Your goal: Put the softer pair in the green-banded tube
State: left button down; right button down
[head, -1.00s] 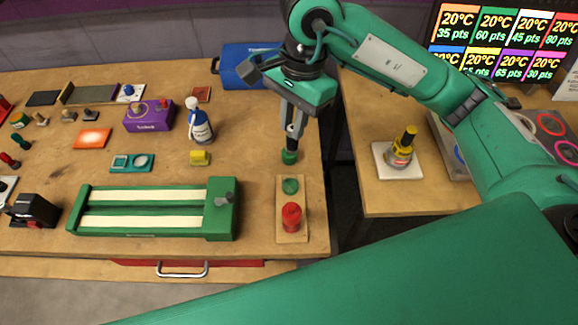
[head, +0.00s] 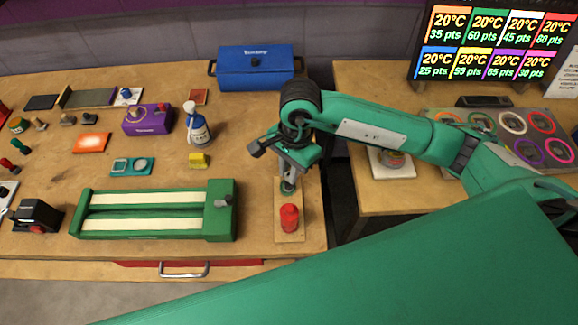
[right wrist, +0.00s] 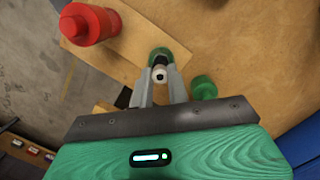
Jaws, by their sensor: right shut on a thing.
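My right gripper (head: 288,188) is low over the wooden board (head: 290,233). In the right wrist view its fingers (right wrist: 159,88) are closed around a small green piece (right wrist: 160,55) with a white ring and a dark centre. A short green cylinder (right wrist: 204,88) stands just right of the fingers, apart from them. A red cylinder (head: 289,217) stands upright on the board, nearer the front edge; it also shows in the right wrist view (right wrist: 88,24). I cannot tell which piece is the green-banded tube or the softer pair. My left gripper is out of view.
A green track box (head: 150,212) with two pale lanes lies left of the board. A blue toolbox (head: 256,72) is at the back. A gap separates the right table (head: 385,200).

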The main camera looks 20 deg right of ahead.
jog(key=shift+f, duration=0.15)
jog(key=c, duration=1.4)
grip_release()
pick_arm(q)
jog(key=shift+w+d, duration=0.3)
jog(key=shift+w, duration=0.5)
pick_arm(e)
jog(key=shift+o, duration=0.2)
